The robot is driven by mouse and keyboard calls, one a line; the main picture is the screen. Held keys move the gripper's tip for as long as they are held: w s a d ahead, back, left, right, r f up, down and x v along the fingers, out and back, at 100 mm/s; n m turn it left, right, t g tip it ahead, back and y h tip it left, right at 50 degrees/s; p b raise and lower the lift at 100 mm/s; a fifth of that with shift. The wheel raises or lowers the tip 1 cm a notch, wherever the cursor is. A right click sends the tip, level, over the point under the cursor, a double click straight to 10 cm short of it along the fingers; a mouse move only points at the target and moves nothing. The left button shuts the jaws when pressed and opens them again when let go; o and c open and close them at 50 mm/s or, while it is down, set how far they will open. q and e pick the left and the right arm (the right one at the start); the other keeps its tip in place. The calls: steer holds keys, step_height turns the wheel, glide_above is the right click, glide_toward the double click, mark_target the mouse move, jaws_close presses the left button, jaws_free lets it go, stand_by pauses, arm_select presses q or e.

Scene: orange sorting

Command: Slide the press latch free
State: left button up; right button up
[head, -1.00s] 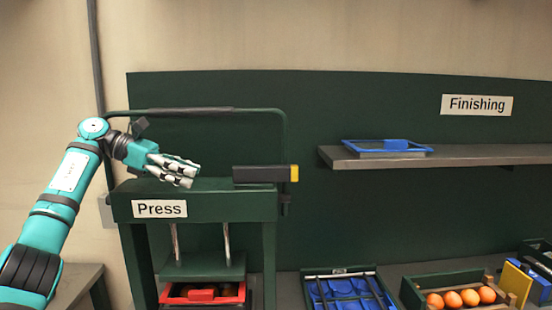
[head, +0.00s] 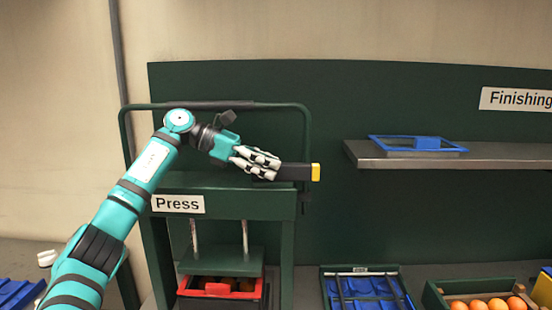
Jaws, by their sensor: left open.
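The press (head: 265,206) is a dark green frame with a label reading "Press". Its latch (head: 293,172) is a black horizontal bar with a yellow end (head: 316,172), on top of the press at the right. My left gripper (head: 275,168) is open, with its fingers at the left end of the black bar and overlapping it in the head view. I cannot tell whether the fingers touch the bar. The fingers hide the bar's left end. My right gripper is not in view.
A red tray (head: 190,292) with dark contents sits under the press plate. A dark green tray with blue inserts (head: 325,275) and a crate of oranges (head: 436,298) stand to the right. A shelf (head: 500,156) holds a blue-rimmed tray (head: 375,144). A raised handle bar (head: 275,105) spans the press.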

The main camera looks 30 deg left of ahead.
arm_select(q)
steer(key=shift+w+d+r, duration=0.1)
steer(key=shift+w+d, duration=0.05)
steer(key=shift+d, duration=0.3)
steer(key=shift+w+d+f+p, duration=0.2)
steer(key=shift+d+p, duration=0.1)
steer(key=shift+p, duration=0.15)
steer(key=shift+f, duration=0.1)
jaws_close()
